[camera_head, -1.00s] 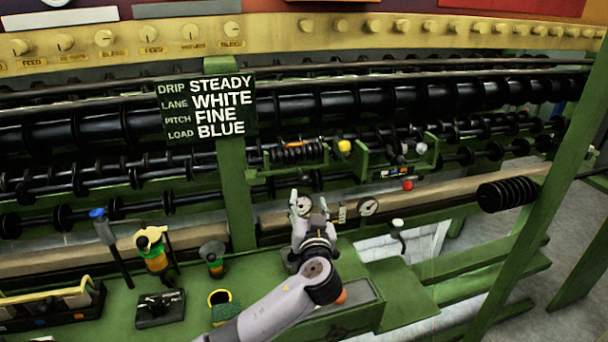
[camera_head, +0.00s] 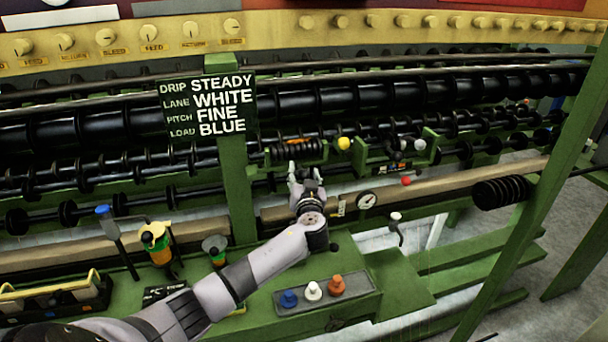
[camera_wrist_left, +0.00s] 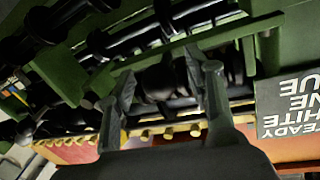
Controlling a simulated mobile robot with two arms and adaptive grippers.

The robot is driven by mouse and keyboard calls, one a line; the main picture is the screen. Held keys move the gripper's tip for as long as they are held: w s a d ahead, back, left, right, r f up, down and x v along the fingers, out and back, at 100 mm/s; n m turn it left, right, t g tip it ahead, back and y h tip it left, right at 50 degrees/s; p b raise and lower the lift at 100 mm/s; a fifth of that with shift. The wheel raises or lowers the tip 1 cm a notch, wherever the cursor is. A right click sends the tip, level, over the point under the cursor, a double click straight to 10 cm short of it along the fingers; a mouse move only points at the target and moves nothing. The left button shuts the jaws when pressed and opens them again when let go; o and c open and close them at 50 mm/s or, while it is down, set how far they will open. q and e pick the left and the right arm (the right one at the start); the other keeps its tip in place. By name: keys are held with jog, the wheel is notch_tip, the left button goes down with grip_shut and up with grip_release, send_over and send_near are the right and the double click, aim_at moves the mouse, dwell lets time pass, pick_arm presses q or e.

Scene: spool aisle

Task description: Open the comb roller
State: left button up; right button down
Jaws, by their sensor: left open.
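A short black ridged roller (camera_head: 292,151), which looks like the comb roller, sits in a green bracket with a yellow knob (camera_head: 343,143) at its right end. My left gripper (camera_head: 303,172) is open and empty just below and in front of it, fingers pointing up toward the machine. In the left wrist view, the open fingers (camera_wrist_left: 168,82) frame dark ridged roller parts (camera_wrist_left: 160,84), with a green bar (camera_wrist_left: 195,45) crossing behind the fingertips. I cannot tell whether any finger touches. My right gripper is out of view.
A sign (camera_head: 222,106) hangs on a green post left of the gripper. A tray (camera_head: 359,301) with blue, white and orange knobs lies below the arm. A gauge (camera_head: 366,200), a red knob (camera_head: 406,181) and a white-topped lever (camera_head: 396,228) are to the right.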

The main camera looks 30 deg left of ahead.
pick_arm(q)
grip_shut()
dwell(0.5)
